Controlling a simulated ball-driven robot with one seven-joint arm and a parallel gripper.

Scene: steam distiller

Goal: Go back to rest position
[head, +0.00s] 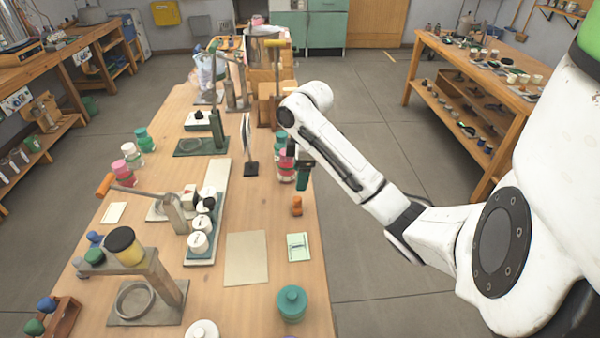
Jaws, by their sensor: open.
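My arm, white with dark joints, reaches from the right side of the head view out over the right edge of the long wooden table (245,205). My gripper (303,178) hangs at its end, pointing down, just right of a red-and-white jar (286,165). It is small and dark in this view, and its fingers are hard to make out. I see nothing held in it. The gripper is open. An orange peg-like piece (297,205) stands on the table below it.
A round stand (251,168) is left of the gripper. A teal lidded jar (291,303), a beige sheet (246,258) and a lever press (172,212) are nearer. A metal pot (263,47) is at the far end. The floor (365,110) between this table and the right bench (480,110) is clear.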

